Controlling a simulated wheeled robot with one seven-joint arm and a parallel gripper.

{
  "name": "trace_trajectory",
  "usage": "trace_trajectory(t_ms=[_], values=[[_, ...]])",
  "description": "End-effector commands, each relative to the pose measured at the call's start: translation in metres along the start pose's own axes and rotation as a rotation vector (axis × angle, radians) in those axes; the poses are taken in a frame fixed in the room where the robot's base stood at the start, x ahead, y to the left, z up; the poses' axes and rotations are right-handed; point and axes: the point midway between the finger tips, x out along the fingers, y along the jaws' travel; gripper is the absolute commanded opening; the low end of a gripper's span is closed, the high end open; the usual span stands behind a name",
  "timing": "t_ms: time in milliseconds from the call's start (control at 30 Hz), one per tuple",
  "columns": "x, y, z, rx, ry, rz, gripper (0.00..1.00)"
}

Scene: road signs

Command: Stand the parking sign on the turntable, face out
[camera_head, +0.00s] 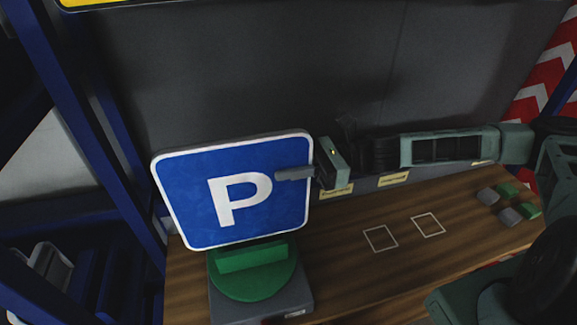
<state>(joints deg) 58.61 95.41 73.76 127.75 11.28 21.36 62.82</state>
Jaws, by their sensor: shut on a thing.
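The parking sign (195,195) is a blue rounded square with a white border and a white P. Its face with the P is toward the camera, and it is close to upright with a slight tilt in the picture. The turntable (255,285) is a green disc with a raised green bar, on a grey base. The sign's lower edge meets or hangs just behind the bar; I cannot tell whether it rests there. My gripper (297,173) reaches in from the right and is shut on the sign's right edge. One finger shows across the face; the other is hidden behind.
The wooden bench (345,275) has two white square outlines (380,238) on clear wood. Several small grey and green blocks (509,213) lie at the right. A dark wall stands behind, with small labels at its foot. A blue post (85,125) stands at the left.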

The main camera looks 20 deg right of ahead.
Motion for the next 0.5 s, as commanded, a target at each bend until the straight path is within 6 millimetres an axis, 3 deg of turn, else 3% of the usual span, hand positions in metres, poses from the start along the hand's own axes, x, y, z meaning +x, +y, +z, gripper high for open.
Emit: trace_trajectory(t_ms=[500], values=[[0.0, 0.0, -0.051, 0.001, -0.002, 0.001, 0.0]])
